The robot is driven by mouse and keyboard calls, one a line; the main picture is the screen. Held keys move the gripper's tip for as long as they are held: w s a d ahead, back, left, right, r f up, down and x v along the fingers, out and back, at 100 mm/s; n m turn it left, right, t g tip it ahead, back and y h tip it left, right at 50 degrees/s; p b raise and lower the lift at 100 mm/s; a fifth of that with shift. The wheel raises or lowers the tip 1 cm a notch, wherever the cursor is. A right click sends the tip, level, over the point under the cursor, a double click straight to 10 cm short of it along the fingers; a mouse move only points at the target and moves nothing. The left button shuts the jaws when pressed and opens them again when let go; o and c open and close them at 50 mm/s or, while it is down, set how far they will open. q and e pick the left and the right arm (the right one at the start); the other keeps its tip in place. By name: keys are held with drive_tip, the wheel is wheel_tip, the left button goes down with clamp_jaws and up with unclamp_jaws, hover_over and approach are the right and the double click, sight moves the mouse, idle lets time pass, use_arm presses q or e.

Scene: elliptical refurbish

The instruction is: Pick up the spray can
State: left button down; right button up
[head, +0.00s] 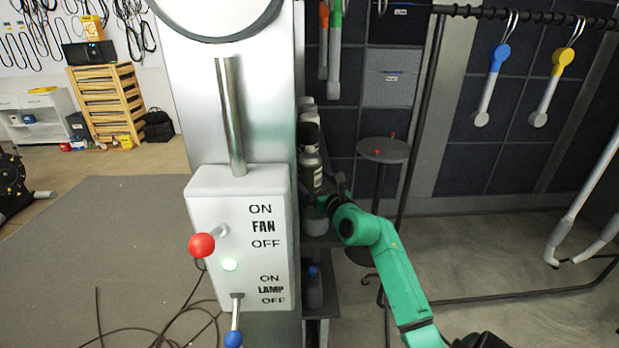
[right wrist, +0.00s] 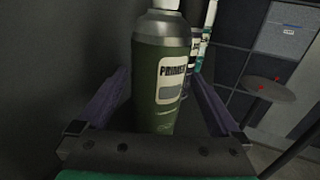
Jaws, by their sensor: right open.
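In the right wrist view the spray can (right wrist: 152,93) is green with a grey shoulder and a label reading PRIMER. My right gripper (head: 328,188) reaches it from the right. In the right wrist view my right gripper (right wrist: 159,76) is open, with one finger on either side of the can. The can's top is cut off there, and its base is hidden behind the gripper. My left gripper is not in view.
More cans (right wrist: 202,45) stand behind the spray can. A switch box (head: 240,240) with red and blue levers is to its left. A round stool (head: 383,151) and a black rack (head: 433,60) with hanging tools are to the right. A bottle (head: 313,288) sits lower down.

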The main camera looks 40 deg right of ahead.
drive_tip(key=x, duration=0.4)
drive_tip(key=shift+w+r+p, duration=0.15)
drive_tip(key=shift+w+p, duration=0.05)
drive_tip(key=shift+p, duration=0.2)
drive_tip(key=shift+w, duration=0.1)
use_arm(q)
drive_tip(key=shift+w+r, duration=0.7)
use_arm(e)
drive_tip(key=c, duration=1.4)
